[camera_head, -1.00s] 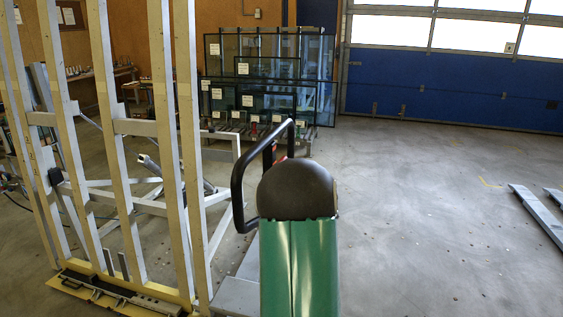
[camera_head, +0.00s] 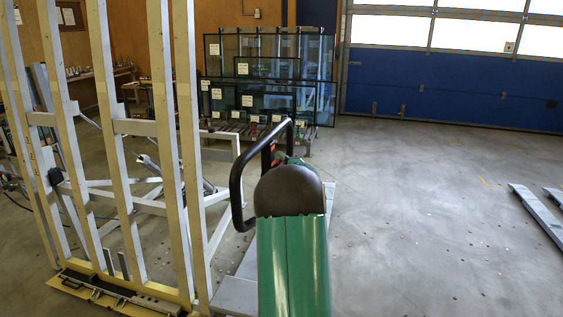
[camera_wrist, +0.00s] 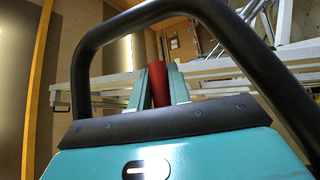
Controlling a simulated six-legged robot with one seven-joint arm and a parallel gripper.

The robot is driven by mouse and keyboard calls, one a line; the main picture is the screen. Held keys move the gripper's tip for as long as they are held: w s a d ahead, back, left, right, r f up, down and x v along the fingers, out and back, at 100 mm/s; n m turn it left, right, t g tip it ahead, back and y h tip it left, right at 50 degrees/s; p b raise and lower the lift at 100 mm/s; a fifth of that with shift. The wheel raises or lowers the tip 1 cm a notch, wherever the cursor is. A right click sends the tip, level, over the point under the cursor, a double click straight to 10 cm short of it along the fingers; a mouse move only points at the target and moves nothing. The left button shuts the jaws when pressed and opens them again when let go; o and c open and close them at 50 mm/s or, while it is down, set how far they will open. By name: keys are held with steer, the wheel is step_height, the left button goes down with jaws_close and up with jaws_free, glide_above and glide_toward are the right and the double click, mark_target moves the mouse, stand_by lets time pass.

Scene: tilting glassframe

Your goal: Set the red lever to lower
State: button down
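The red lever shows in the wrist view as a red cylinder (camera_wrist: 158,82) between the two finger-like teal parts of my gripper (camera_wrist: 159,76). The fingers stand apart with the red part filling most of the gap. Whether they press on it cannot be told. In the head view a small piece of red (camera_head: 276,159) shows just beyond my arm's dark rounded joint, with a green fingertip piece of my gripper (camera_head: 292,159) beside it. My arm and its black bar hide most of the lever and its mount.
A tall pale frame of upright posts (camera_head: 160,150) stands close on the left, with a yellow base edge (camera_head: 110,295). Glass panes on a rack (camera_head: 265,75) stand at the back. The floor on the right is clear up to a metal rail (camera_head: 540,215).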

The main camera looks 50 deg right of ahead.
steer(key=shift+s+a+r+n+t, duration=0.1)
steer(key=shift+a+r+n+t, duration=0.1)
steer(key=shift+r+n+t, duration=0.8)
steer(key=shift+s+a+r+n+t, duration=0.1)
steer(key=shift+a+r+n+t, duration=0.1)
steer(key=shift+r+n+t, duration=0.8)
steer(key=shift+r, duration=0.25)
steer(key=c, duration=1.3)
jaws_free()
steer(key=v, duration=1.3)
steer(key=shift+s+a, duration=0.25)
steer(key=shift+s, duration=0.15)
steer(key=shift+s, duration=0.1)
